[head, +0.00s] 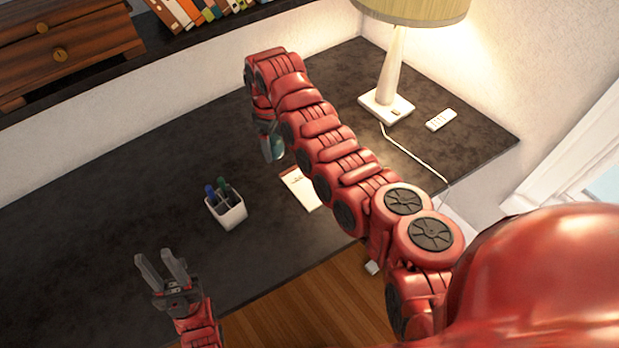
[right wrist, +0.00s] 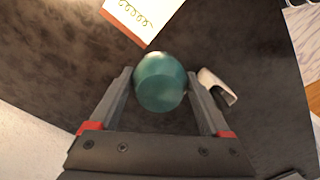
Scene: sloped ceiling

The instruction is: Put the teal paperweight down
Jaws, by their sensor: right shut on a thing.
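The teal paperweight (head: 273,147) hangs at the end of my right arm in the head view, partly covered by the gripper. In the right wrist view the rounded teal paperweight (right wrist: 160,82) sits between the two fingers. My right gripper (right wrist: 160,76) is shut on it, one fingertip at each side. I cannot tell how far its underside is from the dark desk (head: 110,235). My left gripper (head: 163,265) is open and empty, at the lower left of the head view over the desk's front part.
A notepad (head: 300,188) lies near the paperweight, also in the right wrist view (right wrist: 145,14). A pen cup (head: 227,208) stands left of it. A small white object (right wrist: 217,86) lies beside the right finger. A lamp (head: 388,102) and remote (head: 440,120) are far right. The desk's left is clear.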

